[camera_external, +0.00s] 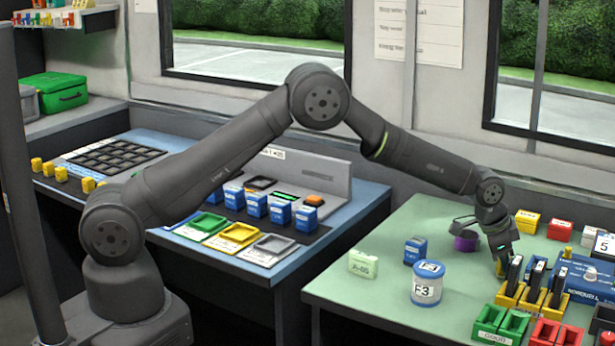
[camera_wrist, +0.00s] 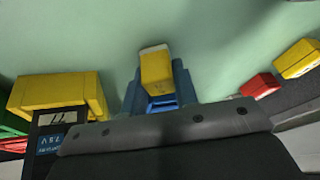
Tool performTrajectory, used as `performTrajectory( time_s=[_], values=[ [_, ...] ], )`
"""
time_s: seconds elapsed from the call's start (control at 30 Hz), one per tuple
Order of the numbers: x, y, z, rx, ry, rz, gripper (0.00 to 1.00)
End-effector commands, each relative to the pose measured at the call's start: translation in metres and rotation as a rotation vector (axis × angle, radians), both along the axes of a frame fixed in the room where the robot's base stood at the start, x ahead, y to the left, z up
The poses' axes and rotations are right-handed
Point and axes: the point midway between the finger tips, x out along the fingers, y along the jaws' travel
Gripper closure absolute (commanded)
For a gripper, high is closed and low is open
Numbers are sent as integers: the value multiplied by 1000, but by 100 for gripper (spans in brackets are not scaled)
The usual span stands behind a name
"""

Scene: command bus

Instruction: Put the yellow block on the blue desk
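A small yellow block (camera_external: 500,268) is at the tip of my gripper (camera_external: 503,260), low over the green desk (camera_external: 350,290) and next to a yellow holder. In the wrist view the yellow block (camera_wrist: 155,68) stands out from between blue parts that flank it closely on both sides. I cannot tell whether my gripper is squeezing it or only around it, nor whether the block touches the desk. The blue desk (camera_external: 372,196) is at the centre left, apart from the green desk.
The yellow holder (camera_external: 520,302) with black pieces stands close beside my gripper. Green (camera_external: 490,328) and red boxes (camera_external: 545,333) are in front. A jar (camera_external: 426,288) and a blue box (camera_external: 415,250) stand left. Coloured trays (camera_external: 236,238) and blue blocks crowd the blue desk.

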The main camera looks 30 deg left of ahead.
Motion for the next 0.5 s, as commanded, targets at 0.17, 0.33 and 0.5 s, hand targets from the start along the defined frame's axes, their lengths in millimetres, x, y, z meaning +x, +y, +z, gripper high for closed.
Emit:
performTrajectory(
  time_s=[0.17, 0.33, 0.5],
  values=[
    [0, 0, 0, 0, 0, 0, 99],
    [0, 0, 3, 0, 0, 0, 100],
    [0, 0, 28, -2, -2, 0, 100]
  ],
)
